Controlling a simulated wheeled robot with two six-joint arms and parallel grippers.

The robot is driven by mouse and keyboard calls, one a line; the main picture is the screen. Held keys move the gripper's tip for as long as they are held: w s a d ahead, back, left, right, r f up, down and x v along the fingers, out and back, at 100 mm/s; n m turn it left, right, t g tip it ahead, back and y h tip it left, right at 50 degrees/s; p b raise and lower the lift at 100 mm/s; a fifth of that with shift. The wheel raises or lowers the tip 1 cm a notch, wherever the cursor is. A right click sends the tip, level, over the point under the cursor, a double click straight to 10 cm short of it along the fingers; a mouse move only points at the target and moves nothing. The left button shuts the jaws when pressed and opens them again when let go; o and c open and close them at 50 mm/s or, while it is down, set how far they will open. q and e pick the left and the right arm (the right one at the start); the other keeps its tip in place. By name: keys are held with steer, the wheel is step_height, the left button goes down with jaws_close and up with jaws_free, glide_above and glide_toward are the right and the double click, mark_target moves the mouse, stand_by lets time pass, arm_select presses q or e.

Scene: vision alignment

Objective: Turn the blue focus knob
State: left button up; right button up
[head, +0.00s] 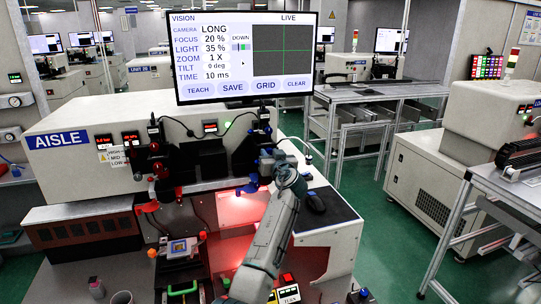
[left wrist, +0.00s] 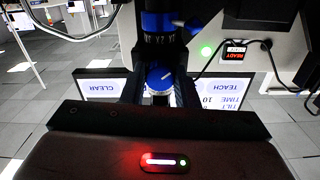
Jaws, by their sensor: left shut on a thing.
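The blue focus knob (left wrist: 160,77) shows in the left wrist view, with a pale mark on its face. It sits between the two dark fingers of my left gripper (left wrist: 159,90), which is shut on it. In the head view my left gripper (head: 268,157) is at the right side of the camera stand, and the knob is largely hidden there. The screen (head: 243,57) reads camera LONG, focus 20 %, light 35 %, with a green line across its dark live picture. My right gripper is not in view.
The white AISLE machine (head: 80,165) stands behind the camera stand. A black mouse (head: 315,202) lies on the pad to the right of my arm. A small lit part (head: 181,248) sits on the stage below. A green handle (head: 183,290) is at the front.

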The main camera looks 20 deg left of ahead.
arm_select(q)
steer(key=m+b, duration=0.2)
steer(key=m, duration=0.1)
steer(key=shift+f, duration=0.1)
steer(key=shift+m+b, duration=0.35)
steer(key=shift+m, duration=0.65)
steer(key=m, duration=0.2)
steer(key=shift+m, duration=0.3)
steer(key=m, duration=0.2)
steer(key=shift+m, duration=0.4)
steer(key=m+p, duration=0.1)
steer(key=m, duration=0.1)
steer(key=shift+m, duration=0.4)
steer(key=m+p, duration=0.2)
steer(key=m, duration=0.2)
steer(key=shift+m, duration=0.7)
